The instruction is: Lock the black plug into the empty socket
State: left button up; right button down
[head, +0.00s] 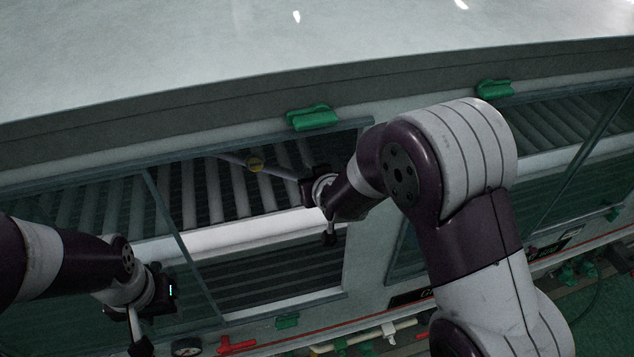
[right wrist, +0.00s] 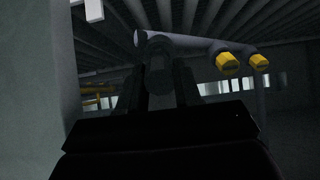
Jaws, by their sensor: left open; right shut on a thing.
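My right gripper (head: 308,186) reaches through the open window of the conveyor housing. In the right wrist view its fingers are shut on a dark, round-topped piece (right wrist: 158,60), which looks like the black plug; its far end is hard to make out. A grey pipe (right wrist: 190,43) runs just beyond it, with two yellow hex caps (right wrist: 228,63) to the right. I cannot make out the empty socket. My left gripper (head: 165,290) is open and empty, outside the housing at lower left.
Conveyor rollers (head: 205,190) lie behind the window, with a pale rail (head: 245,232) along the front. Green latches (head: 314,117) sit on the upper frame. A red fitting (head: 236,345) and a gauge (head: 187,347) are low down. In the right wrist view a grey wall (right wrist: 38,100) stands close on the left.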

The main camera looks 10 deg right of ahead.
jog(key=shift+b+x, duration=0.6)
jog(key=shift+x, duration=0.35)
dwell(0.4)
jog(key=c, duration=0.7)
grip_release()
jog(key=shift+w+f, duration=0.1)
jog(key=v, duration=1.2)
jog(key=shift+s+r, duration=0.25)
